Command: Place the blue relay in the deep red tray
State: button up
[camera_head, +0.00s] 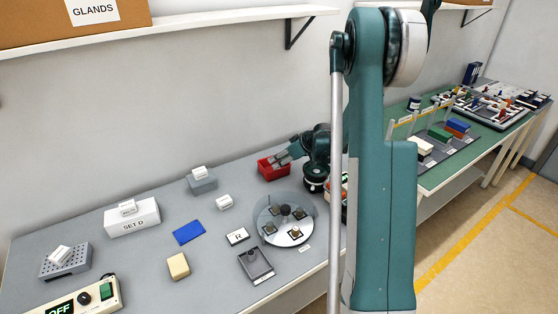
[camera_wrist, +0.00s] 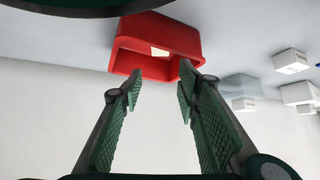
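A red tray (camera_head: 272,173) stands towards the back of the grey bench. In the wrist view the red tray (camera_wrist: 185,35) is just beyond my fingertips, with a small pale patch (camera_wrist: 159,51) showing inside it. My gripper (camera_head: 283,160) is at the tray in the head view. In the wrist view my gripper (camera_wrist: 159,88) has its two green fingers apart, with nothing between them. A flat blue piece (camera_head: 188,232) lies mid-bench, and a blue block (camera_head: 457,127) stands on the far green bench. I cannot tell whether either is the blue relay.
A round plate (camera_head: 272,236) with several small parts stands right of centre. White blocks on grey and white bases, a yellow block (camera_head: 178,266), a grey holder (camera_head: 255,265) and a control box (camera_head: 84,297) occupy the bench. A shelf (camera_head: 190,28) overhangs the back.

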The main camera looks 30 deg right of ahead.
jog(key=shift+r, duration=0.15)
jog(key=shift+r+p, duration=0.6)
jog(key=shift+p, duration=0.05)
jog(key=p+v, duration=0.1)
jog(key=v, duration=1)
jog(key=shift+s+r, duration=0.2)
jog(key=shift+s, duration=0.2)
jog(key=shift+r, duration=0.1)
jog(key=s+a+r+m+h, duration=0.1)
jog(key=s+a+r, duration=0.3)
jog(key=a, duration=0.4)
jog(key=s+a+r+g, duration=0.1)
jog(key=s+a+r, duration=0.35)
jog(key=a, duration=0.45)
jog(key=s+a+r+m+h, duration=0.1)
jog(key=s+a+r, duration=0.35)
jog(key=a, duration=0.35)
jog(key=s+a+m, duration=0.1)
jog(key=s+a, duration=0.6)
jog(key=s, duration=0.5)
jog(key=s+a+m+h, duration=0.1)
jog(key=s+a, duration=0.6)
jog(key=s, duration=0.4)
jog(key=shift+s+a+r+h, duration=0.25)
jog(key=shift+s+r+h, duration=0.05)
jog(key=shift+s, duration=0.1)
